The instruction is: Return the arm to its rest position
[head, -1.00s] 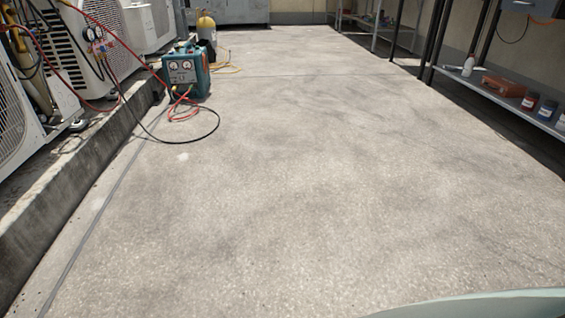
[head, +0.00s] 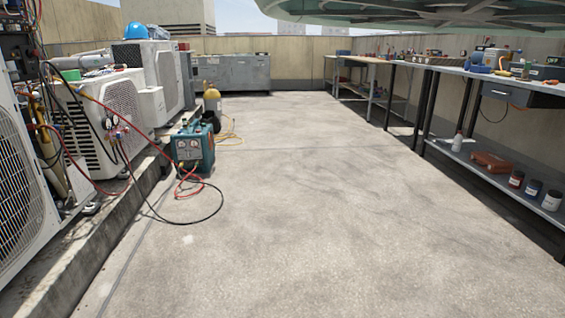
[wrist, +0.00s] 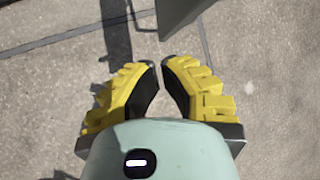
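My gripper (wrist: 159,65) shows in the wrist view, with yellow ribbed fingers and dark inner pads. The fingers lean in and their tips nearly meet, with only a thin gap. Nothing is held between them. Bare concrete floor lies beneath the fingers, and a grey edge (wrist: 183,15) of something shows just beyond the tips. My arm and gripper are not clearly seen in the head view. A pale green curved part, probably mine, crosses the top of that view.
Condenser units (head: 110,95) stand along a raised kerb on the left. A workbench (head: 480,82) with shelf lines the right. The middle floor is clear.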

